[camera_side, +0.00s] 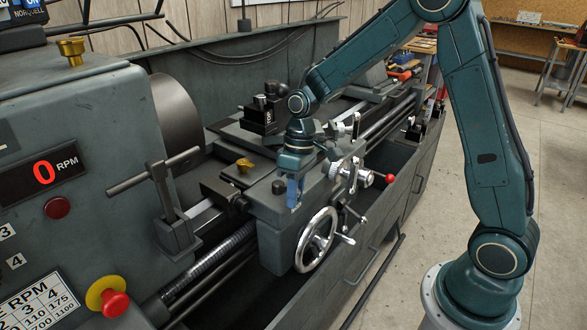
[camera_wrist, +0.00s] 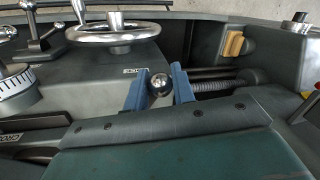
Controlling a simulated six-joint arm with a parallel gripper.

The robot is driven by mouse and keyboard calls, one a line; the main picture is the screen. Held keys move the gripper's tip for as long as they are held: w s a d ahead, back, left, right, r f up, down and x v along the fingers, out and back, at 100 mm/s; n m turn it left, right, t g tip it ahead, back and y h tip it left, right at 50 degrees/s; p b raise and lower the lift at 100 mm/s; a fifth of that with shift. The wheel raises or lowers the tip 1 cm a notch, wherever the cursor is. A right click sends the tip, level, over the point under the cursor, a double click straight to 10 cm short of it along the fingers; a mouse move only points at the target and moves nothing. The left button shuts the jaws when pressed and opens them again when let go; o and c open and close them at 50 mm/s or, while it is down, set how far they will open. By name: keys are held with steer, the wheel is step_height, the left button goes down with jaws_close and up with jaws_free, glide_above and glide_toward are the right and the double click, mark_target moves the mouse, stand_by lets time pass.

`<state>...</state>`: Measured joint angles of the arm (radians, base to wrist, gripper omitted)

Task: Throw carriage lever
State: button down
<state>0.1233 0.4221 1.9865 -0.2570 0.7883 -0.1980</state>
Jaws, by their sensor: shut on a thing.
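My gripper (camera_side: 293,190) reaches down to the front of the lathe carriage (camera_side: 271,228), its blue fingers pointing down above and left of the handwheel. In the wrist view, my gripper (camera_wrist: 158,88) is shut on the carriage lever's round metal knob (camera_wrist: 159,84), with one blue finger on each side. The lever's shaft is hidden below the knob. In the side view, the fingers and wrist hide the knob. A small pale label (camera_wrist: 131,71) sits beside the left finger.
The chrome handwheel (camera_side: 316,240) is close to the right of my fingers. A red-knobbed lever (camera_side: 390,178) sticks out further right. The tool post (camera_side: 262,112) stands behind. The headstock (camera_side: 75,150), with a 0 RPM display, is at left.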

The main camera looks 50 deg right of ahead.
steer(key=shift+w+r, duration=0.1)
steer(key=c, duration=1.2)
jaws_free()
step_height(320, 180, up, 14)
steer(key=d, duration=0.2)
steer(key=shift+w+d+f, duration=0.25)
steer(key=shift+d, duration=0.1)
